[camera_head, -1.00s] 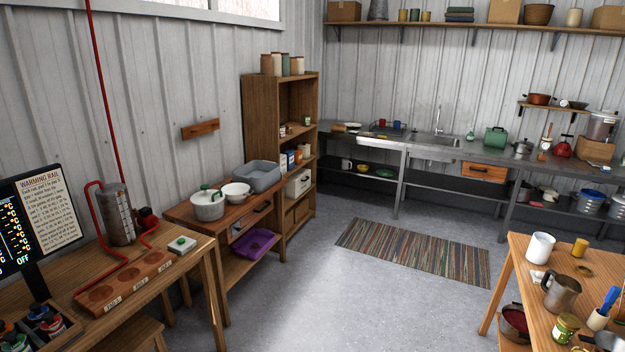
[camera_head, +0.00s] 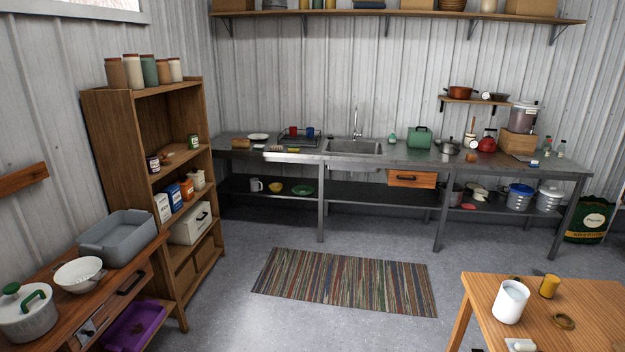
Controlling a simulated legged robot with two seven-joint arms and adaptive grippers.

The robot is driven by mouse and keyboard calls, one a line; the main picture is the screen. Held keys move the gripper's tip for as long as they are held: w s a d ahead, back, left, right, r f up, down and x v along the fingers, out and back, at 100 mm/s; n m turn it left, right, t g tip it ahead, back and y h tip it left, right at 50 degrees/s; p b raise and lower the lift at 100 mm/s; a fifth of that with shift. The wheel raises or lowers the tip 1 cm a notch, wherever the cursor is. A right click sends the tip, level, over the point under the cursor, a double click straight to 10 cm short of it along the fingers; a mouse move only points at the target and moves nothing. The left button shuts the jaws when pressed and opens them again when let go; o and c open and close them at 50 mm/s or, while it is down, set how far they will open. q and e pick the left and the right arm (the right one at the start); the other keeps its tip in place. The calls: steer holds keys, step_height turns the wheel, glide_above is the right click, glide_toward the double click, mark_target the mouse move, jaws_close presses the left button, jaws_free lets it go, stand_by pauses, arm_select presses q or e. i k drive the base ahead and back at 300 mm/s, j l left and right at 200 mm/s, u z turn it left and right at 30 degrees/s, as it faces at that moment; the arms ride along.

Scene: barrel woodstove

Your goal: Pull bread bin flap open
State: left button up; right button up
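A cream-white box with a dark handle on its front (camera_head: 190,222), which looks like the bread bin, sits on a lower shelf of the wooden shelf unit (camera_head: 146,122) at the left. Its front looks closed. A small green box with a handle on top (camera_head: 419,138) stands on the metal counter (camera_head: 480,162) at the back. Neither of my grippers is in view.
A side table with a grey tub (camera_head: 117,238), white colander (camera_head: 80,274) and lidded pot (camera_head: 25,313) stands at the lower left. A striped rug (camera_head: 343,282) lies on open floor. A wooden table (camera_head: 590,318) with a white mug (camera_head: 510,301) is at the lower right.

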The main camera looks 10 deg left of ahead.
mark_target(197, 225)
steer(key=i+j+u, duration=0.1)
steer(key=i+u, duration=0.15)
steer(key=i, duration=0.5)
steer(key=i+u, duration=0.2)
steer(key=i, duration=0.55)
steer(key=i+l+u, duration=0.25)
steer(key=i, duration=0.5)
